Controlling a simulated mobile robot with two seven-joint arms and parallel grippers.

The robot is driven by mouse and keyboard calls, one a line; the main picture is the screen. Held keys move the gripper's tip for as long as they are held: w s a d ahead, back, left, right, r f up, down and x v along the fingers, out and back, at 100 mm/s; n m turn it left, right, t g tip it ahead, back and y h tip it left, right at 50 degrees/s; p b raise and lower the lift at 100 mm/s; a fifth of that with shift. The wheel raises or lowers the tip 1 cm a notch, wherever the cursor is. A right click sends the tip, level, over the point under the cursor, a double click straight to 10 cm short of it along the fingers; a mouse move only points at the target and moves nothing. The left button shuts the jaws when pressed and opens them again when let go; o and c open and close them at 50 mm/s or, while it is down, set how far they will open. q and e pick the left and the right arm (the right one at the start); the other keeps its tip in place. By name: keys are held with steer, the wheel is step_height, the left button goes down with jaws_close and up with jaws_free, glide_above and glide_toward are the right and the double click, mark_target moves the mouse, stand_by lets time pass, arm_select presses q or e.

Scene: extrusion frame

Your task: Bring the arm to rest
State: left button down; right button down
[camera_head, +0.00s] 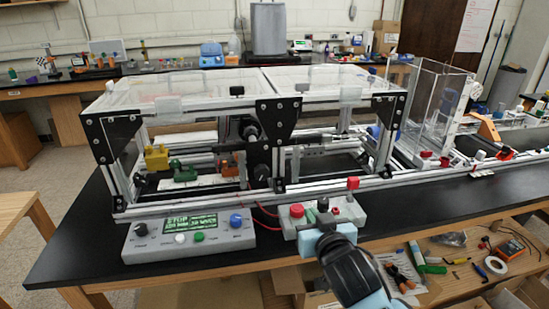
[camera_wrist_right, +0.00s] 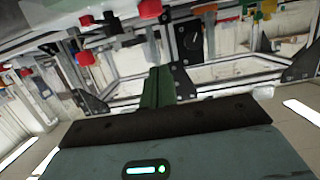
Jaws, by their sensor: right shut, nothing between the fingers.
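My right gripper (camera_head: 321,222) is at the front edge of the black bench, right in front of a grey button box (camera_head: 287,225) and hiding part of it. Its fingers are together and empty; they also show in the right wrist view (camera_wrist_right: 157,88) as a narrow green-grey pair. The head view does not show clearly whether the fingertips touch the box. My right arm comes in from the bottom right. My left gripper is in neither view.
The extrusion frame (camera_head: 258,112) with clear top panels stands on the bench behind the gripper. A control box (camera_head: 188,238) with a lit green display is at left. A red button (camera_head: 297,210) tops the button box. Loose tools lie on the lower wooden shelf (camera_head: 455,287) at right.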

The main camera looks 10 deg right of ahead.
steer(key=s+d+f+n+g+y, duration=0.1)
steer(key=s+f+g, duration=0.1)
steer(key=s+f, duration=0.9)
steer(key=s+d+f+n+g, duration=0.15)
steer(key=s+f, duration=0.55)
steer(key=f, duration=0.8)
steer(key=s+f+g, duration=0.1)
steer(key=s+f, duration=0.2)
steer(key=s, duration=0.2)
steer(key=s+d+f+g, duration=0.1)
steer(key=s+f, duration=0.2)
steer(key=s, duration=0.3)
steer(key=shift+s+d+m, duration=0.2)
steer(key=shift+m, duration=0.15)
steer(key=shift+f, duration=0.1)
